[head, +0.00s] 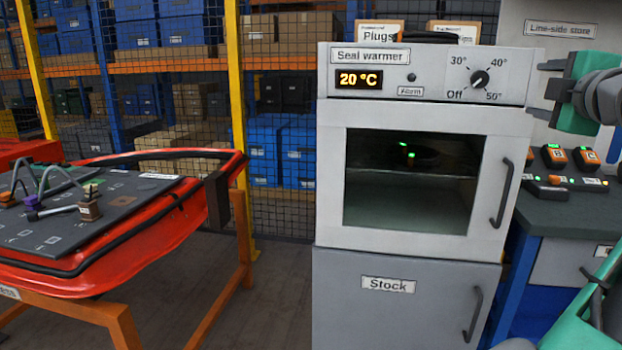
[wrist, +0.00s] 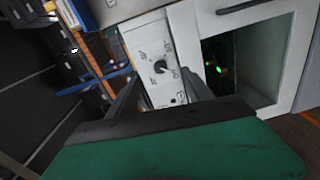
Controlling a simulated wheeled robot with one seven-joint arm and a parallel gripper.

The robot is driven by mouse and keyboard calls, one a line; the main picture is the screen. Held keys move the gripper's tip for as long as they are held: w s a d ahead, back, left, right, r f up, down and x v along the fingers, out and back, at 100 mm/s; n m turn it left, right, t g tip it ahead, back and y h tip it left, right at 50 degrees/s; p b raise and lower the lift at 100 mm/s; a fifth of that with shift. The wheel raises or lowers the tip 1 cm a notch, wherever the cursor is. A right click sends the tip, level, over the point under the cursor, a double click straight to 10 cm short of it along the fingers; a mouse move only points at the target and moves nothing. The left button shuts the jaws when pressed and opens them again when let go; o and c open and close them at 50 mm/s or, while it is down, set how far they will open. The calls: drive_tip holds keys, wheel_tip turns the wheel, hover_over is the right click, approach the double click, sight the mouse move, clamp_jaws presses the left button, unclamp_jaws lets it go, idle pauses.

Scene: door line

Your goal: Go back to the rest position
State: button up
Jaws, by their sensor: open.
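My gripper (head: 552,78) is at the upper right in the head view, open and empty. Its jaws face left, to the right of the seal warmer's control panel, apart from the knob (head: 479,79). In the wrist view the open fingers of my gripper (wrist: 158,90) show with the white panel and dark knob (wrist: 160,67) beyond them. The seal warmer (head: 420,220) has its glass door shut, and its display (head: 359,80) reads 20 °C. The knob's exact setting is too small to tell.
A grey stock cupboard (head: 400,315) is below the warmer. An orange stand with a red door (head: 130,235) is at left. At right, a bench (head: 570,215) carries orange-and-black devices (head: 553,157). Mesh and shelves with blue bins stand behind. Floor between stand and warmer is clear.

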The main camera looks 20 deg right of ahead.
drive_tip(key=w+a+f+m+g+y+p, duration=0.2)
drive_tip(key=w+a+f+m+y+p, duration=0.15)
drive_tip(key=w+a+p, duration=0.45)
drive_tip(key=w+a+f+m+g+y+p, duration=0.2)
drive_tip(key=w+a+f+m+p, duration=0.35)
drive_tip(key=a, duration=0.55)
drive_tip(key=s+a+f+g+y+p, duration=0.1)
drive_tip(key=a+f+g+p, duration=0.1)
drive_tip(key=a+f+p, duration=0.3)
drive_tip(key=s+a+f+g+y+p, duration=0.1)
drive_tip(key=s+a+f+y+p, duration=0.15)
drive_tip(key=a, duration=0.55)
drive_tip(key=s+a+f+m+g+p, duration=0.2)
drive_tip(key=s+a+f+g+p, duration=0.3)
drive_tip(key=s+a+f, duration=0.4)
drive_tip(key=s+a+p, duration=0.1)
drive_tip(key=s, duration=0.2)
drive_tip(key=shift+s, duration=0.2)
drive_tip(key=shift+r, duration=0.1)
drive_tip(key=shift+c, duration=0.2)
